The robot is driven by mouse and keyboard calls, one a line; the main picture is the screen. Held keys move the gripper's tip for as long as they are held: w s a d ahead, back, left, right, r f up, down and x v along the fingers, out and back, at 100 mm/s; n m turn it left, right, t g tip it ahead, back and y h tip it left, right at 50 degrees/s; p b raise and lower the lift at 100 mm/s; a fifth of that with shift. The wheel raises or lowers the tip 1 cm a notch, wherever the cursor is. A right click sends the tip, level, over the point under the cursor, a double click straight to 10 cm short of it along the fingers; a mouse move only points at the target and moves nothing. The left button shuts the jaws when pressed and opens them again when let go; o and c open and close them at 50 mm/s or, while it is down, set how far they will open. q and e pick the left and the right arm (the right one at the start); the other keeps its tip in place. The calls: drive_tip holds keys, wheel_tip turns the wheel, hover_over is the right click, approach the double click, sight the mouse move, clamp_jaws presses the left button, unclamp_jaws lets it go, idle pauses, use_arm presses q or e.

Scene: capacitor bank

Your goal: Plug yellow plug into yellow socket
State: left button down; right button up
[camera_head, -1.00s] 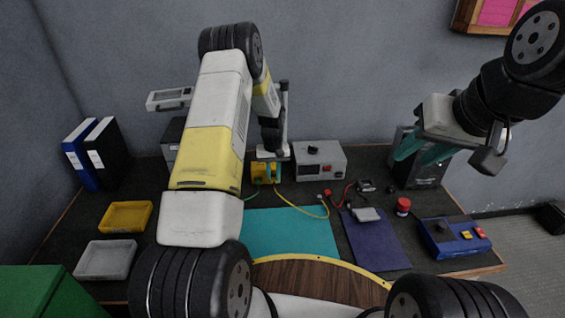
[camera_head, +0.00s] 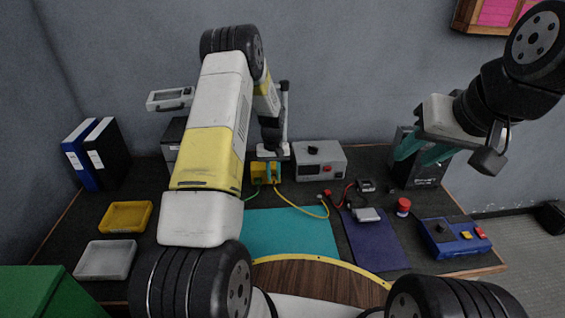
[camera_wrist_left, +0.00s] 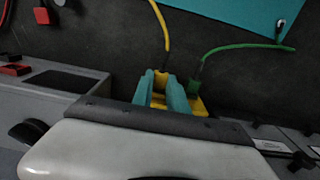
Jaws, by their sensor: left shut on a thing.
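My left gripper (camera_head: 272,171) is shut on the yellow plug (camera_wrist_left: 161,82), which shows between the teal fingertips in the left wrist view. A yellow cable (camera_wrist_left: 162,30) runs from the plug across the bench. The fingers are right at the yellow socket block (camera_head: 258,168), which shows partly behind them in the left wrist view (camera_wrist_left: 198,104). The fingers hide the plug's tip, so I cannot tell if it is inside the socket. A green plug (camera_wrist_left: 194,88) with a green cable stands at the same block, beside my fingers. My right gripper (camera_head: 423,153) is open and empty, high at the right.
A grey instrument box (camera_head: 320,162) stands just right of the socket block. A teal mat (camera_head: 290,233) and a purple mat (camera_head: 375,245) lie in front. Yellow (camera_head: 126,217) and grey (camera_head: 106,260) trays are at the left. A blue control box (camera_head: 447,238) is at the right.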

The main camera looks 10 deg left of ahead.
use_arm(q)
drive_tip(key=shift+w+a, duration=0.1)
drive_tip(key=shift+w, duration=0.15)
drive_tip(key=c, duration=1.2)
unclamp_jaws()
drive_tip(key=shift+c, duration=0.2)
drive_tip(key=shift+r, duration=3.9)
